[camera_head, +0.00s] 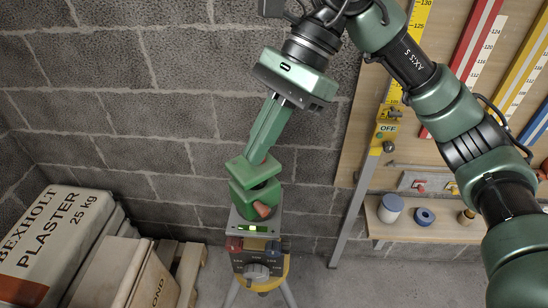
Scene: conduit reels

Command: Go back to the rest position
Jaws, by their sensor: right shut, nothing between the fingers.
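My right arm comes in from the right and reaches down from the top middle. Its green gripper (253,184) is shut, with nothing seen held between the fingers. The green fingertips are just above or in front of a tripod-mounted instrument (257,262), and I cannot tell whether they touch it. The instrument has a grey top with a lit green level, red and blue side parts and a front knob. A small reddish-brown piece (263,210) shows just below the fingertips, partly hidden. My left gripper is not in view.
A grey block wall (170,75) stands behind. Plaster bags (60,235) and a pallet (190,272) are at lower left.

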